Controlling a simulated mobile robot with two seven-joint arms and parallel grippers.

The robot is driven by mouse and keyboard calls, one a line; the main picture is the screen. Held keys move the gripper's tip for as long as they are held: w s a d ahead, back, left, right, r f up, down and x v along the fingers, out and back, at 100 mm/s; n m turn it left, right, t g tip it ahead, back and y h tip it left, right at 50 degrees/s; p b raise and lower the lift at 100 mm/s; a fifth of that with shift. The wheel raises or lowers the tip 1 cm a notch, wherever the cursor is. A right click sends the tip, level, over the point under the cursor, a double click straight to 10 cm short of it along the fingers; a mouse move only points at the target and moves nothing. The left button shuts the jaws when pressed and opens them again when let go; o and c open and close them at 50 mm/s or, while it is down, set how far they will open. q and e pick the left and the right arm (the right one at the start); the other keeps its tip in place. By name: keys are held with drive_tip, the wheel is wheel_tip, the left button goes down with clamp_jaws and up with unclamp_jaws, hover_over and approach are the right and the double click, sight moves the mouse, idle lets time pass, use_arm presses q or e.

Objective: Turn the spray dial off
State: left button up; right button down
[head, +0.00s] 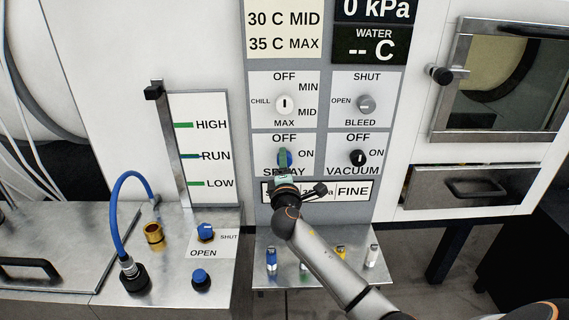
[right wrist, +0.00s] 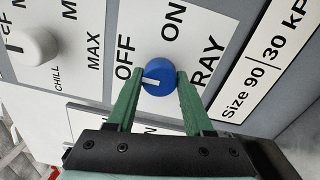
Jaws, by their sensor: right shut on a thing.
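The spray dial is a round blue knob (right wrist: 158,72) with a white mark, on a white panel lettered OFF, ON and SPRAY. In the right wrist view its mark lies toward the left, the side of the OFF lettering. My right gripper (head: 284,163) is at the dial in the head view and hides most of it and part of the SPRAY label. In the right wrist view its green fingers (right wrist: 159,84) are shut on the dial, one on each side. My left gripper is not in view.
Beside it is the black vacuum dial (head: 358,157); above are the white chill dial (head: 285,104) and grey bleed dial (head: 366,103). A steel shelf (head: 263,286) with several small coloured pieces is below. A blue hose (head: 119,215) arches at the left.

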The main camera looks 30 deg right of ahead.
idle(0.4)
drive_tip(key=shift+c, duration=1.4)
unclamp_jaws()
drive_tip(key=b+v, duration=0.1)
drive_tip(key=v, duration=1.1)
drive_tip(key=shift+s+a+b, duration=0.2)
drive_tip(key=shift+b, duration=0.1)
drive_tip(key=s+a+f+m+g+y, duration=0.1)
drive_tip(key=s+a+f+y, duration=0.15)
drive_tip(key=f, duration=0.45)
drive_tip(key=s+a+f+m+g+y, duration=0.1)
drive_tip(key=s+a+f+g+y, duration=0.15)
drive_tip(key=f, duration=0.45)
drive_tip(key=s+a+f+m+y, duration=0.2)
drive_tip(key=s+a+f, duration=0.15)
drive_tip(key=f, duration=0.35)
drive_tip(key=s+a+f+m+g+y, duration=0.1)
drive_tip(key=s+a+f+m+y, duration=0.1)
drive_tip(key=s+f, duration=0.3)
drive_tip(key=s+a+f+m+g+y, duration=0.2)
drive_tip(key=s+a+f+m, duration=0.2)
drive_tip(key=s, duration=0.6)
drive_tip(key=shift+s+a+f+m+y, duration=0.2)
drive_tip(key=shift+a+f+m+y, duration=0.2)
drive_tip(key=shift+f+m, duration=0.35)
